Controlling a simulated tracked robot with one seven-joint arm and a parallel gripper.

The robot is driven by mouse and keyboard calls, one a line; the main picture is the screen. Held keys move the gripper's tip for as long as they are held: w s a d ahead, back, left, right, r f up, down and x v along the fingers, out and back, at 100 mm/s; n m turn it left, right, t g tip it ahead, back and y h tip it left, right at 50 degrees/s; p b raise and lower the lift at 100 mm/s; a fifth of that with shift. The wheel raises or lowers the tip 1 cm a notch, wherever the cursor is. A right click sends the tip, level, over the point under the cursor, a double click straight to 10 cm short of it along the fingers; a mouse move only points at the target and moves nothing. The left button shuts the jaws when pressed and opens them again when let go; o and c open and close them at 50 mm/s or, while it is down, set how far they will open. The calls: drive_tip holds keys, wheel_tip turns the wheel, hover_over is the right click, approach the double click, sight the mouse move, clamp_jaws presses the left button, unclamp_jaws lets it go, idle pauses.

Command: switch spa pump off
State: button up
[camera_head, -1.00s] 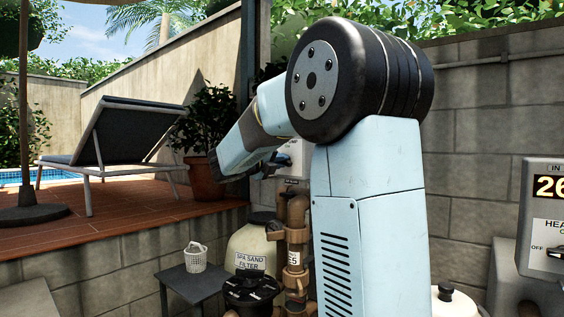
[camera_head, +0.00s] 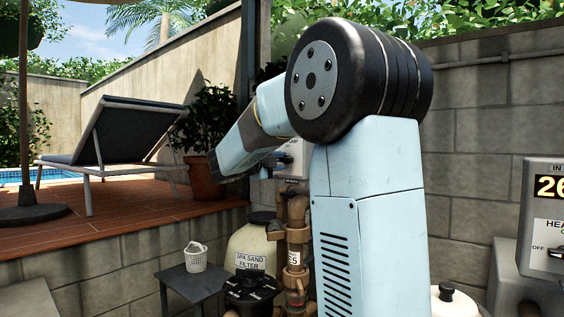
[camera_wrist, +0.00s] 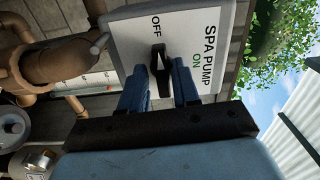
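The spa pump switch box (camera_wrist: 200,20) fills the upper middle of the wrist view, turned sideways, with "SPA PUMP", "OFF" and "ON" on its white face. Its black handle (camera_wrist: 160,62) lies lengthwise up and down in the picture, its upper end toward "OFF". My gripper (camera_wrist: 160,80) is open, with one blue finger on each side of the handle. Whether either finger touches it I cannot tell. In the head view the switch box (camera_head: 294,152) shows partly behind my arm, with my gripper (camera_head: 272,163) at its front; the handle is hidden there.
Brown pipes (camera_wrist: 60,62) run close to the box; they also stand below it in the head view (camera_head: 298,235). The spa sand filter (camera_head: 250,243) and a small table (camera_head: 190,283) with a white basket (camera_head: 196,258) are lower left. A heater panel (camera_head: 545,220) is right.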

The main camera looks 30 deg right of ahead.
drive_tip(key=shift+o, duration=1.3)
drive_tip(key=shift+s, duration=0.1)
drive_tip(key=v, duration=0.6)
drive_tip(key=shift+s+a, duration=0.15)
drive_tip(key=shift+a, duration=0.2)
drive_tip(key=shift+s, duration=0.1)
